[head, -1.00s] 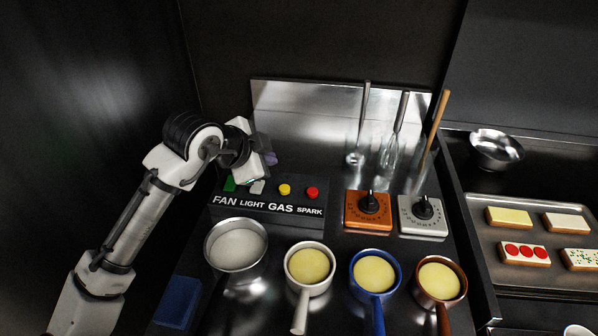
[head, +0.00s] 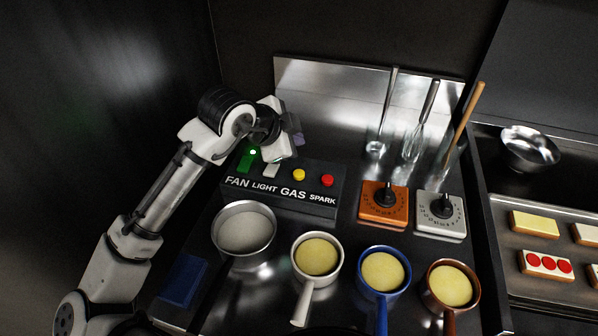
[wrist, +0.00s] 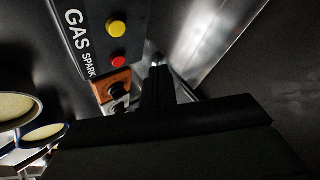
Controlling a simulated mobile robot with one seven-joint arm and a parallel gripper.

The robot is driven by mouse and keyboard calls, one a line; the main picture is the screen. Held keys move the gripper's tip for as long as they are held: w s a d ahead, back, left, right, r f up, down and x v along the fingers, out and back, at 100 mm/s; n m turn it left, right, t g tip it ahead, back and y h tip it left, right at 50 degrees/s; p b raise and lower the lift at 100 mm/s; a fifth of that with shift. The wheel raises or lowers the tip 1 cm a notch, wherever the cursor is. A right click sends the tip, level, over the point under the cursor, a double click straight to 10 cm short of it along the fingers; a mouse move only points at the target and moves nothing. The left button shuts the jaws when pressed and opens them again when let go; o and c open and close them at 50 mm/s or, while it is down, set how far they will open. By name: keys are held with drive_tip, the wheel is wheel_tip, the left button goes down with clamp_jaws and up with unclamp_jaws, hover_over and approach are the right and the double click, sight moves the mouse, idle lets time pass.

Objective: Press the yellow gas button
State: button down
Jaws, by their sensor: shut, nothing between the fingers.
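The round yellow gas button (head: 299,175) sits on the sloped black panel (head: 282,207) above the word GAS. It also shows in the wrist view (wrist: 117,28), upper middle, above the red spark button (wrist: 118,62). In the head view the red button (head: 327,181) is just right of the yellow one. My gripper (head: 287,146) is above and behind the panel, to the left of the yellow button and apart from it. In the wrist view its dark fingers (wrist: 158,88) are together and empty. The fingertips are hard to make out in the head view.
A green fan switch (head: 246,160) and a white light switch (head: 271,169) are left of the yellow button. Orange (head: 370,213) and silver (head: 430,228) dial boxes stand to the right. Several pans, including a blue one (head: 402,272), stand in front. Upright utensils (head: 414,134) stand behind.

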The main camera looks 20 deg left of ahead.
drive_tip(key=b, duration=0.2)
hover_over(295, 176)
wheel_tip(295, 176, down, 6)
drive_tip(key=shift+f, duration=0.6)
drive_tip(key=shift+f+b, duration=0.15)
drive_tip(key=shift+b, duration=0.3)
idle(1.2)
drive_tip(key=shift+f+b, duration=0.25)
drive_tip(key=shift+b, duration=0.15)
drive_tip(key=shift+f+b, duration=0.5)
idle(0.6)
drive_tip(key=shift+r, duration=0.1)
drive_tip(key=shift+r+p, duration=0.45)
drive_tip(key=shift+r, duration=0.35)
drive_tip(key=shift+r, duration=0.1)
drive_tip(key=shift+r+p, duration=1.6)
drive_tip(key=shift+r, duration=0.8)
